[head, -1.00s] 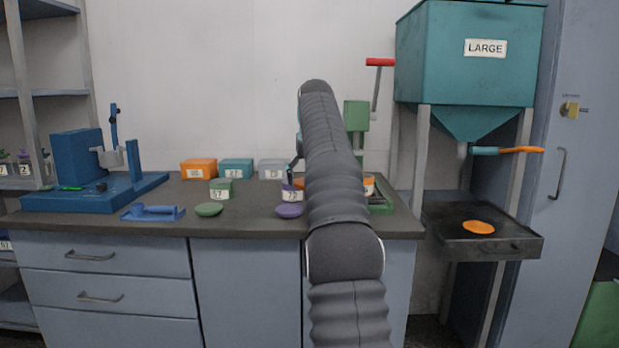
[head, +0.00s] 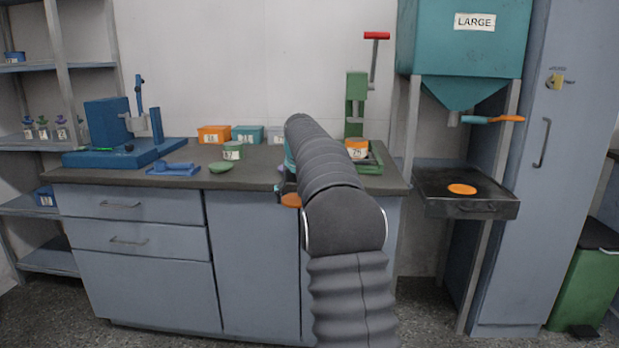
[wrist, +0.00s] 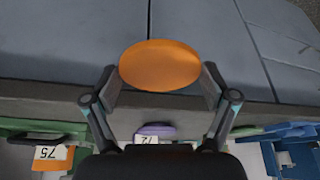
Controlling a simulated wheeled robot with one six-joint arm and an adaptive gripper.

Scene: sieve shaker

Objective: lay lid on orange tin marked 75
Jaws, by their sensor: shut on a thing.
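The orange tin marked 75 (head: 357,156) stands at the right end of the counter, on or against a green stand. It also shows upside down at the lower left of the wrist view (wrist: 66,154). My gripper (wrist: 161,84) is shut on a round orange lid (wrist: 160,62), with a finger at each side of it. In the head view the lid (head: 291,200) shows just left of my arm, in front of the counter's front edge and apart from the tin. My arm hides most of the gripper there.
Another orange disc (head: 462,189) lies on the dark tray (head: 430,205) under the hopper. A green lid (head: 221,168), a green tin (head: 232,151) and a blue press (head: 110,130) stand on the counter (head: 110,176).

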